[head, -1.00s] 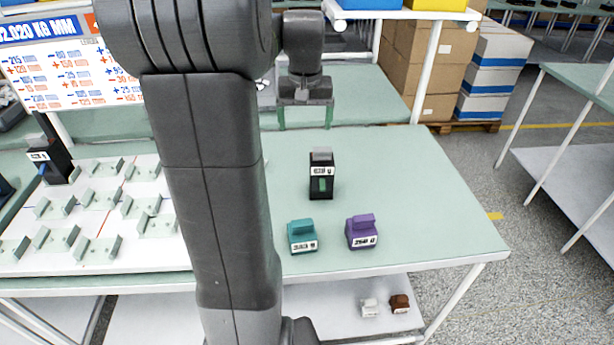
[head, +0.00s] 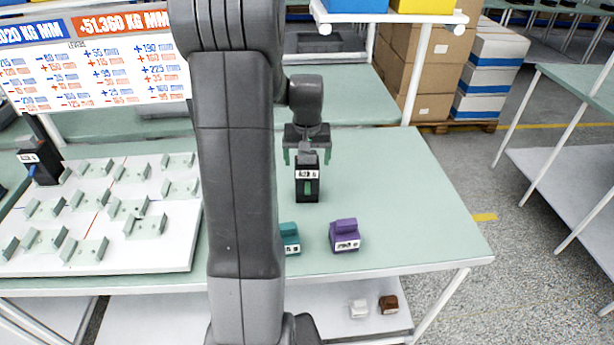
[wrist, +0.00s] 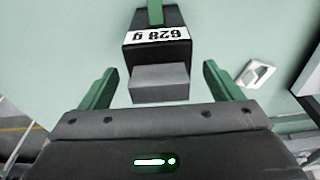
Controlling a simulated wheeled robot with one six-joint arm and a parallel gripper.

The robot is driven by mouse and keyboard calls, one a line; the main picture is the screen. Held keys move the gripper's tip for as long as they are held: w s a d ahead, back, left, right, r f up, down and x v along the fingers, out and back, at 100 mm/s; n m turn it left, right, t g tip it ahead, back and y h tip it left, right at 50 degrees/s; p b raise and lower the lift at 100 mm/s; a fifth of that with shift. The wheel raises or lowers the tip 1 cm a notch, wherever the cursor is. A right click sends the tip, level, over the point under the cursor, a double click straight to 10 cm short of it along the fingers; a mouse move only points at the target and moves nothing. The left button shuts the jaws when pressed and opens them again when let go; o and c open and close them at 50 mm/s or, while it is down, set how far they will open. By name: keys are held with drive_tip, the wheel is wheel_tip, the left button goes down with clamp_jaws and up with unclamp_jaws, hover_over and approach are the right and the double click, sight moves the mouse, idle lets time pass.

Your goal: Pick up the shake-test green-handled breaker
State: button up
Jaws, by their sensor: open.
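The green-handled breaker (head: 307,191) is a black block with a white label and a green strip on its front. It stands upright on the green tabletop. In the wrist view the breaker (wrist: 158,45) is ahead between the fingers, its grey upper block nearest me and its label reading 628 g upside down. My gripper (head: 307,157) is open, its green fingers at either side of the breaker's top and just behind it in the head view. In the wrist view my gripper (wrist: 161,84) shows a gap on each side of the grey block.
A teal block (head: 290,238) and a purple block (head: 344,236) stand nearer the table's front edge. A white board (head: 105,250) with several pale brackets lies left, with another black block (head: 40,163) at its far-left corner. The table's right side is clear.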

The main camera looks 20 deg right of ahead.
drive_tip(key=shift+f, duration=0.25)
clamp_jaws()
drive_tip(key=shift+r, duration=0.15)
